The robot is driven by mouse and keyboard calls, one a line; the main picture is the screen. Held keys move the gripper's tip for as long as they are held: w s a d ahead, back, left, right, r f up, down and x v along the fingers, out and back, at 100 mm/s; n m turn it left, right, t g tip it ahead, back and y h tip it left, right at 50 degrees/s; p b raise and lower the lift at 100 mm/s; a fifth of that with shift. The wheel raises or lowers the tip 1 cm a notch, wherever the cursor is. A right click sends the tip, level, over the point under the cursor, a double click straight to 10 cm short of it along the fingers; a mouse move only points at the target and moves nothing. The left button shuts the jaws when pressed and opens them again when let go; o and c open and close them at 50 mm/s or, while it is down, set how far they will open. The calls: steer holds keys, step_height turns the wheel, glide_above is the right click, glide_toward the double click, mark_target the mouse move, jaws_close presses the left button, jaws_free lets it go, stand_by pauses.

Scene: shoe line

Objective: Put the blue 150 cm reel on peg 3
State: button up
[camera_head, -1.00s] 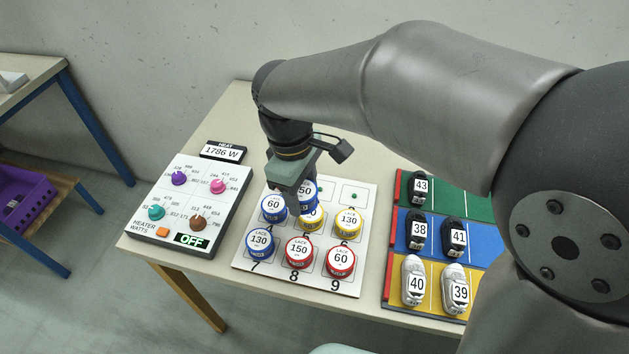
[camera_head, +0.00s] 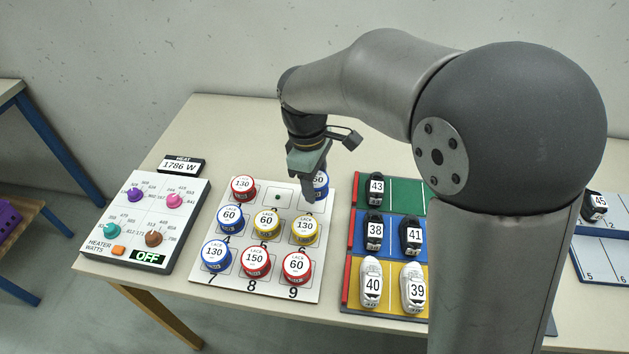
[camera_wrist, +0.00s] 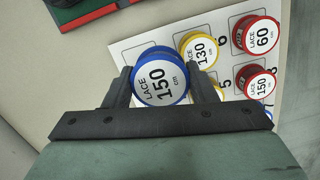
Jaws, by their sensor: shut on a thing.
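The blue 150 cm reel (camera_head: 321,187) is held between the fingers of my gripper (camera_head: 313,188), at the peg board's top-right corner, by peg 3. In the wrist view the reel (camera_wrist: 158,77) sits label-up between both fingers, over the board's corner. Peg 3 itself is hidden by the reel and fingers. I cannot tell whether the reel is above the peg or around it. The peg board (camera_head: 222,285) carries other reels; peg 2 (camera_head: 277,197) is bare.
A red 130 reel (camera_head: 243,188) sits on peg 1. A yellow 130 reel (camera_head: 305,229) stands just in front of the peg 3 place. The shoe rack (camera_head: 346,270) is close on the right; the heater panel (camera_head: 188,222) is on the left.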

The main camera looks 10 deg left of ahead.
steer(key=w+f, duration=0.1)
steer(key=w+a+f, duration=0.1)
steer(key=f, duration=0.1)
steer(key=w+f, duration=0.1)
steer(key=shift+w+a+f, duration=0.15)
steer(key=shift+a+f, duration=0.05)
steer(key=shift+a, duration=0.05)
steer(key=shift+f, duration=1.6)
steer(key=shift+f, duration=0.55)
steer(key=o, duration=1)
steer(key=shift+c, duration=0.2)
step_height(320, 180, up, 13)
steer(key=a, duration=0.1)
steer(key=shift+w+a, duration=0.15)
steer(key=shift+a, duration=0.05)
